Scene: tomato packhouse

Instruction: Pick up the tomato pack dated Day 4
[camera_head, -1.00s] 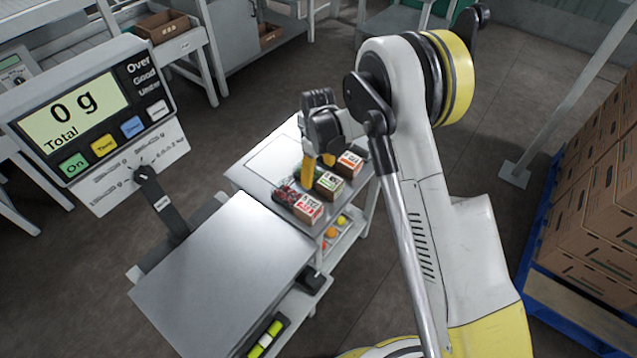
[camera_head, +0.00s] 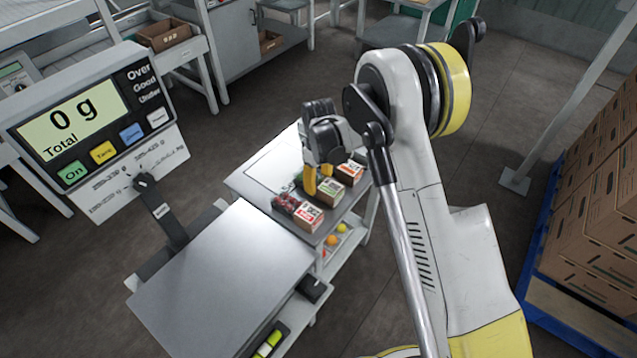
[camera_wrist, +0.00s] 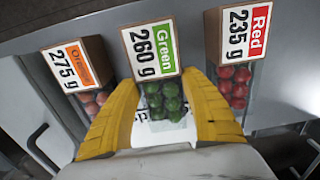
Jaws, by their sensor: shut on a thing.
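Three tomato packs stand in a row on the grey cart top. The green-labelled pack, marked 260 g (camera_wrist: 154,52), is in the middle, with green tomatoes below its label in the wrist view; it also shows in the head view (camera_head: 328,189). The orange-labelled pack, 275 g (camera_wrist: 77,66) (camera_head: 350,171), and the red-labelled pack, 235 g (camera_wrist: 236,36) (camera_head: 308,217), stand on either side. My gripper (camera_wrist: 160,82) (camera_head: 319,180) has its yellow fingers on both sides of the green-labelled pack, shut on it. I cannot read a day on any label.
A bare steel platform (camera_head: 225,280) lies in front of the cart, beside a scale display (camera_head: 75,120) reading 0 g. Loose coloured fruits (camera_head: 333,239) lie on the cart's lower shelf. Cardboard boxes (camera_head: 595,215) are stacked on a blue pallet at right.

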